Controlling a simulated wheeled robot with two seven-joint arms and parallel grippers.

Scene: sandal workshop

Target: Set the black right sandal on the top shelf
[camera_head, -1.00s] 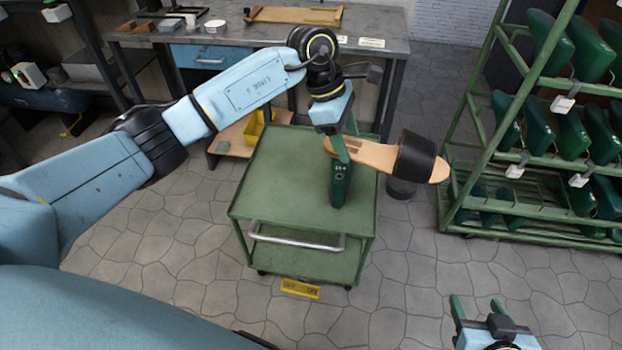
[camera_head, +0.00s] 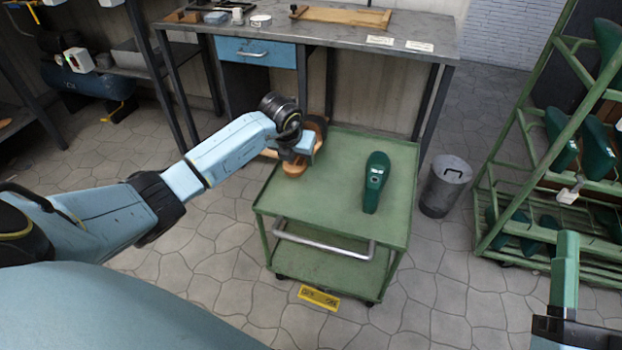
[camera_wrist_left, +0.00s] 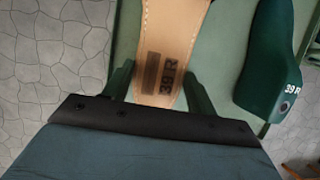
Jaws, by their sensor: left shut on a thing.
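The sandal (camera_head: 296,169) has a tan sole and a dark strap. It is over the far left corner of the green cart, partly hidden by my left gripper (camera_head: 300,156). In the left wrist view the tan sole (camera_wrist_left: 176,32), marked 39 R, lies between the two green fingers of my left gripper (camera_wrist_left: 157,84), which is shut on it. Whether the sandal touches the cart is unclear. Part of my right gripper (camera_head: 564,275) shows at the lower right, away from the sandal; one green finger is clear, and its opening cannot be judged.
A grey bin (camera_head: 445,188) stands right of the cart. A green rack (camera_head: 487,215) with lasts is at right. A workbench (camera_head: 340,38) stands behind.

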